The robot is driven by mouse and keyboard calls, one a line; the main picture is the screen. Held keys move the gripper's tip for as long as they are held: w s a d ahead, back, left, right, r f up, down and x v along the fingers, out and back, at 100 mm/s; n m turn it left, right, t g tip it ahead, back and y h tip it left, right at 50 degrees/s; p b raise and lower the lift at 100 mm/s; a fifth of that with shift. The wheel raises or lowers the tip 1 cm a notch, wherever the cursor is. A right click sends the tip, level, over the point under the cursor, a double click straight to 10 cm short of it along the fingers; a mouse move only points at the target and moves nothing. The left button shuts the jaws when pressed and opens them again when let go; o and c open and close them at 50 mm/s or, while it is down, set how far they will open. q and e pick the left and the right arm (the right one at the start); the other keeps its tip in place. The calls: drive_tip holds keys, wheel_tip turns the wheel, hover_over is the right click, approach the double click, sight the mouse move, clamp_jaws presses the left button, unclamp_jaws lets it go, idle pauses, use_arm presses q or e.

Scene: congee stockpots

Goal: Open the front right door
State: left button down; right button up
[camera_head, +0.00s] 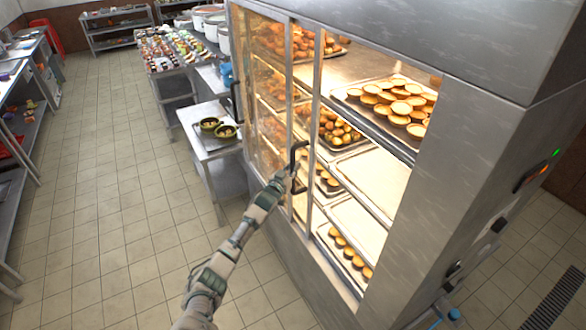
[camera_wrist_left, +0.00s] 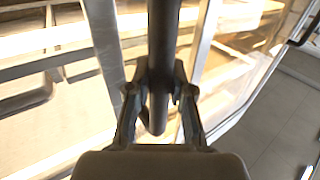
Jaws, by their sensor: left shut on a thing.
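The food cabinet (camera_head: 470,160) is a tall steel case with glass sliding doors on its front. The front right door (camera_head: 316,125) is a glass panel in a metal frame, slid to the left. The right part of the front is open, and trays show there without glass before them. My left gripper (camera_head: 291,180) is shut on the black door handle (camera_head: 297,153). In the left wrist view the fingers (camera_wrist_left: 158,95) close around both sides of the handle bar (camera_wrist_left: 164,40). My right gripper is not in view.
Trays of round tarts (camera_head: 400,103) and other baked goods sit on lit shelves inside the cabinet. A low steel table (camera_head: 215,150) with two pans stands left of the cabinet. The tiled floor (camera_head: 110,220) to the left is clear.

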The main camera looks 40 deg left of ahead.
use_arm(q)
drive_tip(key=shift+f, duration=0.15)
drive_tip(key=c, duration=1.1)
unclamp_jaws()
drive_tip(key=shift+c, duration=0.2)
drive_tip(key=shift+o, duration=0.6)
drive_tip(key=shift+a, duration=0.15)
drive_tip(key=s+d, duration=0.2)
drive_tip(key=s, duration=0.9)
drive_tip(key=shift+s+d, duration=0.15)
drive_tip(key=shift+s, duration=0.15)
drive_tip(key=shift+f, duration=0.1)
